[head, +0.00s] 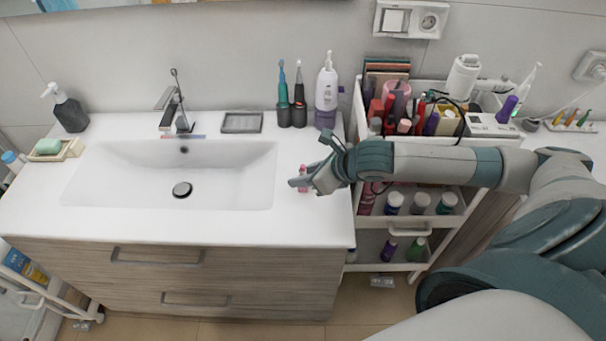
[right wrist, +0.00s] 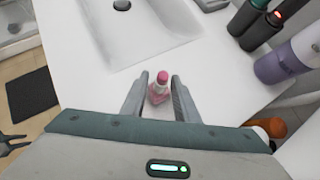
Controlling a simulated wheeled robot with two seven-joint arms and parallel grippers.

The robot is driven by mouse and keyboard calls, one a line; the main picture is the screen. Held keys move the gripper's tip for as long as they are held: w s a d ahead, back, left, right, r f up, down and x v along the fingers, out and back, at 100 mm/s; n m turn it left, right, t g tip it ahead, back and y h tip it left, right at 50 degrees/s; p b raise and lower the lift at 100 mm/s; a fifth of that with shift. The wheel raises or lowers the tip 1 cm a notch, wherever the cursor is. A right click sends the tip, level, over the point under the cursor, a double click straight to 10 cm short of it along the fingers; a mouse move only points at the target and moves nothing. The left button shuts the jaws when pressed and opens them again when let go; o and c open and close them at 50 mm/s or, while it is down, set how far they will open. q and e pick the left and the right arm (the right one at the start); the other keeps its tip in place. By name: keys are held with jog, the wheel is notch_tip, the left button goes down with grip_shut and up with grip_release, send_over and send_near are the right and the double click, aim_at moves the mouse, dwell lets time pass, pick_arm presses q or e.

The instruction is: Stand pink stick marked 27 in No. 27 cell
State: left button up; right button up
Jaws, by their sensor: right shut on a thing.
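The pink stick (head: 303,172) stands upright by the right end of the sink counter. In the right wrist view it shows as a small pink tube (right wrist: 158,88) with a rounded top, between the two fingers. My right gripper (head: 303,182) is shut on it, low over the white counter. The number on the stick is too small to read. The top of the white cart (head: 422,142) holds several red, pink and purple sticks and boxes. No cell marked 27 can be made out there.
The sink basin (head: 130,180) lies left of my right gripper. A lilac-white bottle (head: 326,92) and two toothbrushes in dark holders (head: 291,115) stand behind it. My right arm crosses in front of the cart. The lower shelf holds several bottles (head: 420,202).

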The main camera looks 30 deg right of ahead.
jog(key=o, duration=1)
jog(key=shift+o, duration=0.2)
jog(key=shift+r, duration=0.15)
jog(key=v, duration=1.2)
jog(key=shift+c, duration=0.5)
